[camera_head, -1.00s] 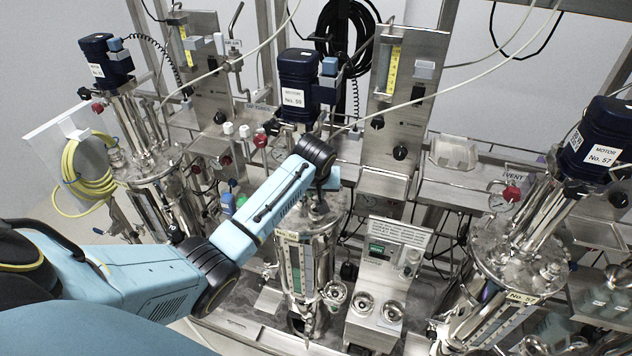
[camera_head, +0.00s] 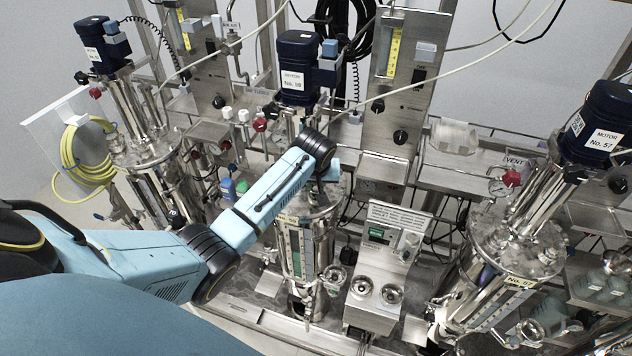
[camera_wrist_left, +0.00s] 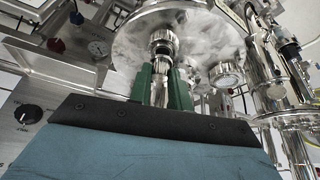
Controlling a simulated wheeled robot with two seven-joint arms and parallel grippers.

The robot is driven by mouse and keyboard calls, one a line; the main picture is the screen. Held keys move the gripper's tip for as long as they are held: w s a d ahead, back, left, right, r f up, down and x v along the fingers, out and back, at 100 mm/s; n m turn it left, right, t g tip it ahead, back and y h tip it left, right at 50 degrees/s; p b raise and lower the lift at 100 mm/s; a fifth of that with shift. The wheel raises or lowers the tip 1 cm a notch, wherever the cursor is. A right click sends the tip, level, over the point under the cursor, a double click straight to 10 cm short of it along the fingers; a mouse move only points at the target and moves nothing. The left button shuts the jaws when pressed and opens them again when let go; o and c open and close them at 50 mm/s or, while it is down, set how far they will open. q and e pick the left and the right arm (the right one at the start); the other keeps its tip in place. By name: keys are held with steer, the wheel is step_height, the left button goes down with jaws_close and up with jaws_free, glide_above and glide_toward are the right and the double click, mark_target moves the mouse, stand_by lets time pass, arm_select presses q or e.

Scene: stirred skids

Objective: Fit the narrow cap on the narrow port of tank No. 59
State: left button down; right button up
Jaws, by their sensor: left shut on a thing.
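Tank No. 59 stands in the middle of the head view, with its dark blue motor (camera_head: 298,68) above and its steel vessel (camera_head: 303,250) below. My left arm reaches over its lid, and its wrist hides the left fingers and much of the lid in that view. In the left wrist view the green fingers of my left gripper (camera_wrist_left: 162,84) are shut on a slim shiny metal piece (camera_wrist_left: 159,92), seemingly the narrow cap. A ringed metal fitting (camera_wrist_left: 162,42) shows right beyond it, by the lid (camera_wrist_left: 195,35). I cannot tell whether they touch. My right gripper is not in view.
Tank No. 57 (camera_head: 515,245) stands at the right and another tank (camera_head: 145,150) at the left. A control box (camera_head: 385,250) sits right of the middle tank.

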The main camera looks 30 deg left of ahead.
arm_select(q)
steer(key=shift+f+b, duration=0.3)
steer(key=shift+f, duration=0.55)
stand_by(0.8)
steer(key=c, duration=0.9)
jaws_free()
steer(key=shift+r+p, duration=0.3)
steer(key=shift+r, duration=3.7)
